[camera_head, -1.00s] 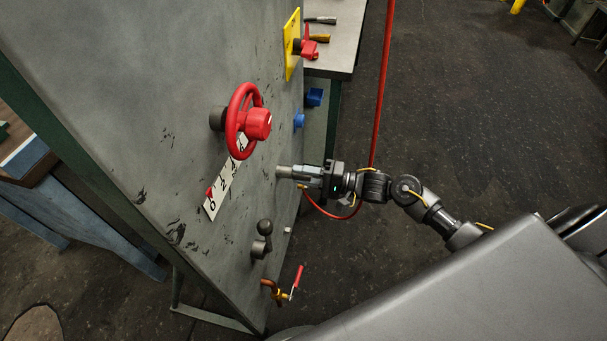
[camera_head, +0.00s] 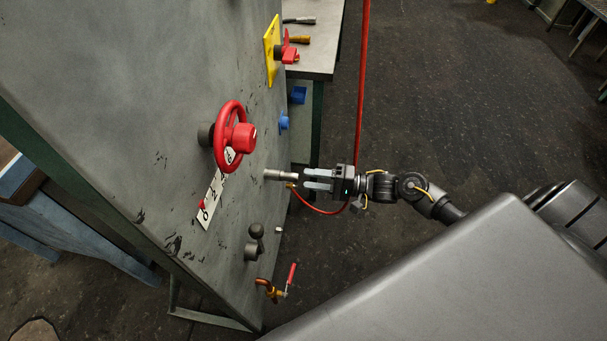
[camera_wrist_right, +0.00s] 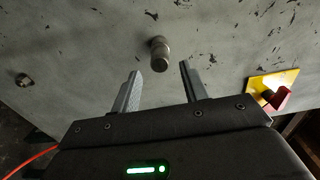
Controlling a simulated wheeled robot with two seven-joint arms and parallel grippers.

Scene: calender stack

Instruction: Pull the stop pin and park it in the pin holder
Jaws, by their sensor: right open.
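A metal cylinder that looks like the stop pin (camera_head: 280,175) sticks straight out of the grey panel (camera_head: 120,90), below and right of the red handwheel. It shows end-on in the right wrist view (camera_wrist_right: 159,54). I cannot tell whether it sits in its bore or in the pin holder, and no holder is clearly identifiable. My right gripper (camera_head: 306,178) is open and empty. Its fingers point at the cylinder's outer end, a short gap off. In the right wrist view the cylinder lies beyond and between the fingertips (camera_wrist_right: 162,76). My left gripper is out of view.
The red handwheel (camera_head: 229,137) has a numbered scale strip (camera_head: 212,199) beside it. A black-knobbed lever (camera_head: 255,243) and a red-handled valve (camera_head: 290,277) are lower. A yellow plate with a red switch (camera_head: 273,50) is above. A red cord (camera_head: 363,80) hangs near my right arm.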

